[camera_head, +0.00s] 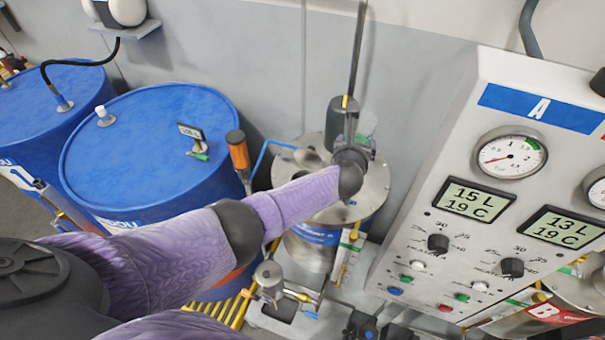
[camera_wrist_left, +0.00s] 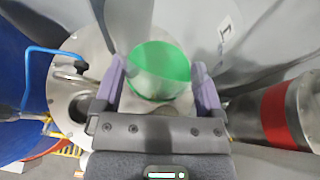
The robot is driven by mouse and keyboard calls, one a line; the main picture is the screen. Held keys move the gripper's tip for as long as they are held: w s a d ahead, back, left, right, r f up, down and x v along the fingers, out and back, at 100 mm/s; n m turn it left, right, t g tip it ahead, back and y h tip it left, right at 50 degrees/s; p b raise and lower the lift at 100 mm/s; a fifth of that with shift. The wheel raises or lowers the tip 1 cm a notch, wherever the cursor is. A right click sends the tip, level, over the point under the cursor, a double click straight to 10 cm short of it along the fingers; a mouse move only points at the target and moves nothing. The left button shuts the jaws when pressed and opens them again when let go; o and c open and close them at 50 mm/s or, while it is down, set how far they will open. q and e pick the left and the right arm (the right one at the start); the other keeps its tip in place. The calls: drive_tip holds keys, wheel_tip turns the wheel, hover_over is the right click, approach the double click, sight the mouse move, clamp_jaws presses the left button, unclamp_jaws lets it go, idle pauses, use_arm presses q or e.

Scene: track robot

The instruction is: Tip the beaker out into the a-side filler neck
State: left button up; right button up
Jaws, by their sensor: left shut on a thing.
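My left gripper (camera_wrist_left: 160,85) is shut on the beaker (camera_wrist_left: 160,60), a clear vessel with green contents, held between its two purple fingers. In the head view the left gripper (camera_head: 352,150) is over the steel A tank's lid (camera_head: 372,195). There the beaker is mostly hidden, with only a bit of green showing behind the wrist. The round dark opening on the lid, which looks like the a-side filler neck (camera_wrist_left: 82,108), lies left of the beaker in the wrist view, apart from it. I cannot tell the beaker's tilt. My right gripper is not in view.
A sloping control panel (camera_head: 470,240) marked A stands right of the tank. Blue drums (camera_head: 150,140) stand at the left. A dark upright cylinder (camera_head: 337,117) and a vertical rod (camera_head: 357,50) are close to my left wrist. A blue pipe (camera_head: 265,155) runs to the tank lid.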

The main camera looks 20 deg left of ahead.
use_arm(q)
drive_tip(key=shift+f, duration=0.25)
drive_tip(key=b, duration=0.1)
drive_tip(key=f+n+b, duration=0.1)
drive_tip(key=shift+s+a+t+h+b, duration=0.2)
drive_tip(key=shift+a+t+h+b, duration=0.1)
drive_tip(key=shift+a+h+b, duration=0.1)
drive_tip(key=shift+a+r+n, duration=0.15)
drive_tip(key=shift+r+n, duration=0.15)
drive_tip(key=shift+s+a+r+n+t+h+b, duration=0.15)
drive_tip(key=shift+a+r+n+t+h+b, duration=0.15)
drive_tip(key=shift+n+h+b, duration=0.15)
drive_tip(key=shift+s+a+f+n+t+h+b, duration=0.15)
drive_tip(key=shift+a+f+n+t+h+b, duration=0.4)
drive_tip(key=shift+n+b, duration=1.6)
drive_tip(key=shift+s+a+f+n+t+y+b, duration=0.2)
drive_tip(key=shift+n+t+b, duration=0.7)
drive_tip(key=shift+b, duration=2.5)
drive_tip(key=shift+s+a+f+n+t+h+b, duration=0.1)
drive_tip(key=shift+a+f+n+t+h+b, duration=0.25)
drive_tip(key=shift+n+t+b, duration=1.6)
